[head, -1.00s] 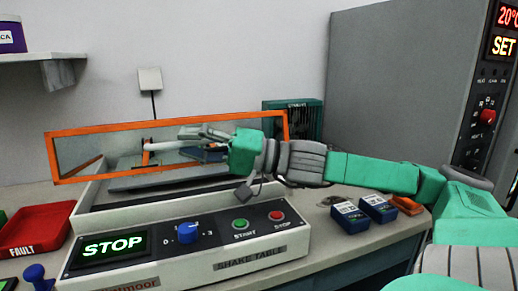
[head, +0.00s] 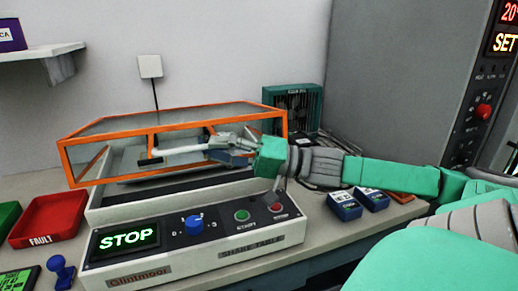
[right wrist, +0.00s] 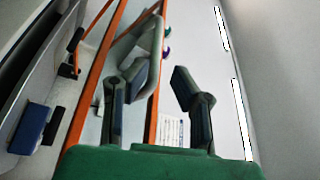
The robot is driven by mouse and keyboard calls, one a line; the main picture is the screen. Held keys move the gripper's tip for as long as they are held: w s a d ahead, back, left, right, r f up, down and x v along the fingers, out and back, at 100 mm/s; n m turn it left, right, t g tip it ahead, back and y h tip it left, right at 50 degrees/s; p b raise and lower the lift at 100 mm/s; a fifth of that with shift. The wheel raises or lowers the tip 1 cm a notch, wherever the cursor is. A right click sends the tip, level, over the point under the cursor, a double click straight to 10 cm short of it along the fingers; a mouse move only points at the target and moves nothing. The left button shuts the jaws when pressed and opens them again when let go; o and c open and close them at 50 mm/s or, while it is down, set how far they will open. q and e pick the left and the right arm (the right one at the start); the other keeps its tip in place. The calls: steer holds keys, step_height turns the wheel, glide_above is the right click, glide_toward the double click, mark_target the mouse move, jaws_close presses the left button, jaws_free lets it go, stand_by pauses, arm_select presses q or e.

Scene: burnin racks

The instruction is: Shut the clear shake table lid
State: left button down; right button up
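The clear shake table lid (head: 100,160) has an orange frame. In the head view it is tilted over the shake table (head: 188,262), its front edge above the base with a gap between them. Its top panel and front face both show. My right gripper (head: 222,138) is at the lid's front, over the right half of the base. In the right wrist view its two fingers (right wrist: 158,82) are apart, with an orange frame bar (right wrist: 153,115) seen between or behind them. I cannot tell whether they touch the lid. My left gripper is not in view.
A control panel with a STOP display (head: 126,237) and blue knob (head: 194,225) is in front. A red FAULT tray (head: 48,218) stands left; two blue devices (head: 345,205) lie right. A green unit (head: 295,100) is behind, and a grey cabinet (head: 410,80) stands at right.

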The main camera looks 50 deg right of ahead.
steer(key=p+v, duration=0.3)
steer(key=v, duration=0.5)
steer(key=shift+w+d+f+p, duration=0.2)
steer(key=shift+f+p, duration=0.2)
stand_by(0.9)
